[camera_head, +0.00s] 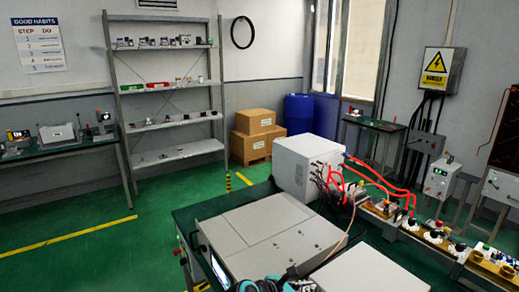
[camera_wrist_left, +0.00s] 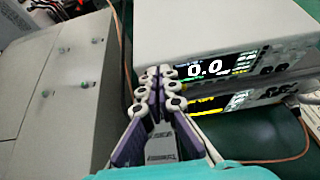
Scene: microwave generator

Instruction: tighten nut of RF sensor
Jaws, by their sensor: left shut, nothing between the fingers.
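My left gripper (camera_wrist_left: 155,78) is shut, with its fingertips together and nothing between them. In the head view the left gripper (camera_head: 268,285) shows only partly at the bottom edge. A thin copper-coloured cable (camera_wrist_left: 285,158) runs at the lower right of the wrist view. I cannot make out the RF sensor or its nut. My right gripper is not in view.
A grey box with screws (camera_wrist_left: 55,100) stands close left of the fingers. On the bench are a large grey cabinet (camera_head: 270,228), a pale box (camera_head: 370,272) and a white unit (camera_head: 293,165) with red cables. Small devices (camera_head: 433,237) line the right. Green floor lies open at left.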

